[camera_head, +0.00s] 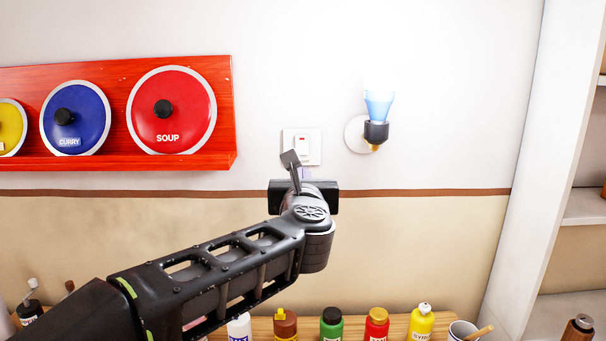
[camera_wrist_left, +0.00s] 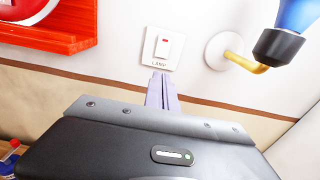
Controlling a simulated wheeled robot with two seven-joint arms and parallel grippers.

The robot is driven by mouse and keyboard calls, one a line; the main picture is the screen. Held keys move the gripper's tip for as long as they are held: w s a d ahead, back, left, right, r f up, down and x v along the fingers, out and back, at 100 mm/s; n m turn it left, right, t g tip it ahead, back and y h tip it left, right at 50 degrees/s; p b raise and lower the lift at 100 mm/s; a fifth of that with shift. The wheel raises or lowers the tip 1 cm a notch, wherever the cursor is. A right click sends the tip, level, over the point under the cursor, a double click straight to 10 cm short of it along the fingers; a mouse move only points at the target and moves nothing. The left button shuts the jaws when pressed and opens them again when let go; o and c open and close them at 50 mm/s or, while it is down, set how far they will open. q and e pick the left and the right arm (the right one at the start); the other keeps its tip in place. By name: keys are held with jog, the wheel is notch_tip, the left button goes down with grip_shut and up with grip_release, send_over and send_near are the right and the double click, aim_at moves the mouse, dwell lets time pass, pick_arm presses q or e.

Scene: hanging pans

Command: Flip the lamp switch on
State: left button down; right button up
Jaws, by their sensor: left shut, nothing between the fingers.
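The lamp switch (camera_head: 302,146) is a white wall plate with a rocker and a small red mark. In the left wrist view the switch (camera_wrist_left: 162,47) has the word LAMP under its rocker. The wall lamp (camera_head: 378,112) to its right glows bright bluish white. It also shows in part in the left wrist view (camera_wrist_left: 278,45). My left gripper (camera_wrist_left: 161,78) is shut and empty, its fingertips at or just below the plate's lower edge. I cannot tell whether they touch it. In the head view the wrist hides most of the fingers. My right gripper is not in view.
A red wall rack (camera_head: 225,120) with round SOUP and CURRY lids hangs left of the switch. Several bottles stand on a wooden shelf (camera_head: 262,328) below. A white shelf unit (camera_head: 535,180) stands at the right. The wall around the switch is clear.

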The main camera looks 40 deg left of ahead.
pick_arm(q)
jog(key=shift+f+b+v, duration=0.15)
jog(key=shift+b+v, duration=0.05)
jog(key=shift+v, duration=0.95)
jog(key=shift+f+b+v, duration=0.15)
jog(key=shift+v, duration=0.95)
